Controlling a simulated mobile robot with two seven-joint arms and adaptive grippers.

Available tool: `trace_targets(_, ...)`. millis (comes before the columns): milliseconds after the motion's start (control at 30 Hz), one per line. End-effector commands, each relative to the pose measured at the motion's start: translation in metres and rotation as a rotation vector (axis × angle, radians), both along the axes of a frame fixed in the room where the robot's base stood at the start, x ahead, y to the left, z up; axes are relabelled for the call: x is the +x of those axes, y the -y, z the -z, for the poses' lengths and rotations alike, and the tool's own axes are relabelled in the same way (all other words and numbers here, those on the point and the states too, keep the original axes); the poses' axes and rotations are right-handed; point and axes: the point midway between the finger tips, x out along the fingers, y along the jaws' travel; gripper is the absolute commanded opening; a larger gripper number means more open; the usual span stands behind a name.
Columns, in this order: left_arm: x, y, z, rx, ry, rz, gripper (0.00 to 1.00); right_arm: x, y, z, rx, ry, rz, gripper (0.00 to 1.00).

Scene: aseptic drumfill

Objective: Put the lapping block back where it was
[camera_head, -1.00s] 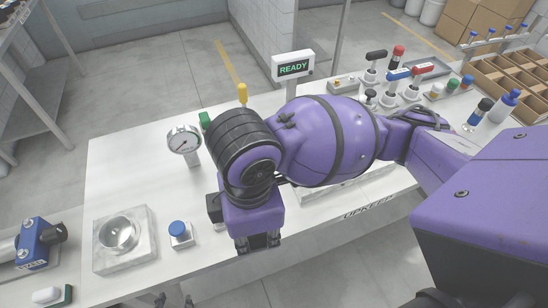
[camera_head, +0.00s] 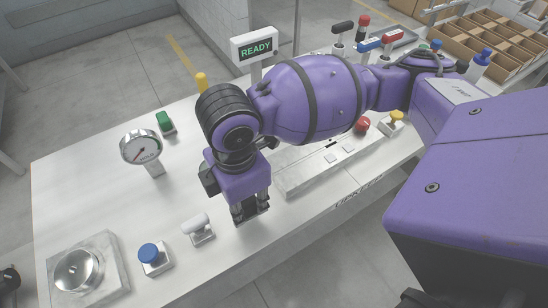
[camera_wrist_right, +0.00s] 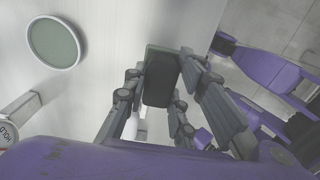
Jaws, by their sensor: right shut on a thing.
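My right gripper (camera_head: 250,214) points down over the front part of the white bench, right of the white-capped knob. In the right wrist view its fingers (camera_wrist_right: 164,92) are closed on a dark grey-green block (camera_wrist_right: 159,78), which looks like the lapping block. In the head view the block is mostly hidden by the fingers. I cannot tell whether it touches the bench. In the wrist view a round green pad with a pale rim (camera_wrist_right: 55,43) lies on the white surface, apart from the block. My left gripper is not in view.
On the bench (camera_head: 85,185) stand a dial gauge (camera_head: 141,148), a green-topped piece (camera_head: 165,121), a metal bowl in a square block (camera_head: 77,270), a blue knob (camera_head: 151,254) and a white knob (camera_head: 197,226). A READY display (camera_head: 254,47) stands behind my arm. The bench's left part is mostly clear.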

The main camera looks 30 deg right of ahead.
Motion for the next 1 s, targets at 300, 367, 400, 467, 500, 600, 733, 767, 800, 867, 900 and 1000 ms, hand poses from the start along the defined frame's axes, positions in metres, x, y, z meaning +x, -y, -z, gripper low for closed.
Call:
trace_targets(300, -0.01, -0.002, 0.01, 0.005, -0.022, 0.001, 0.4, 0.012, 0.006, 0.026, -0.001, -0.002, 0.001, 0.0)
trace_targets(367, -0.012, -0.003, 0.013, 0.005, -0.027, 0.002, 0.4, 0.012, 0.006, 0.036, -0.001, -0.002, 0.001, 0.0)
trace_targets(400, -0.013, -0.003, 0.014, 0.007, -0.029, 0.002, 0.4, 0.012, 0.006, 0.041, -0.001, -0.001, 0.0, 0.0)
trace_targets(467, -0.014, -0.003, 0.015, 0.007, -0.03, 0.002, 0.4, 0.012, 0.006, 0.046, 0.0, 0.001, -0.001, 0.0)
trace_targets(500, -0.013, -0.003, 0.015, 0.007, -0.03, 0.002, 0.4, 0.013, 0.006, 0.046, 0.0, 0.003, -0.001, 0.0)
trace_targets(600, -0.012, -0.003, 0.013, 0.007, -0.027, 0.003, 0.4, 0.013, 0.005, 0.044, 0.0, 0.006, -0.001, 0.0)
trace_targets(733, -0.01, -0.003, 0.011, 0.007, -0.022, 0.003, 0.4, 0.013, 0.005, 0.044, 0.0, 0.006, -0.001, 0.0)
trace_targets(767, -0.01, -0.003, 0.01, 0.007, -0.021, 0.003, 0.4, 0.013, 0.005, 0.045, 0.0, 0.006, -0.001, 0.0)
trace_targets(800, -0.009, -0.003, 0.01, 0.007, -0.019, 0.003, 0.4, 0.013, 0.005, 0.046, 0.0, 0.006, -0.001, 0.0)
trace_targets(867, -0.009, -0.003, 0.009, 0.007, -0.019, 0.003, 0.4, 0.014, 0.005, 0.046, 0.0, 0.007, -0.001, 0.31)
trace_targets(900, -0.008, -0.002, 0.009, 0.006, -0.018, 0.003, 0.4, 0.014, 0.005, 0.046, 0.0, 0.006, -0.001, 0.36)
trace_targets(1000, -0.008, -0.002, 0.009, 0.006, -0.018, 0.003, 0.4, 0.014, 0.005, 0.046, 0.0, 0.007, -0.001, 0.43)
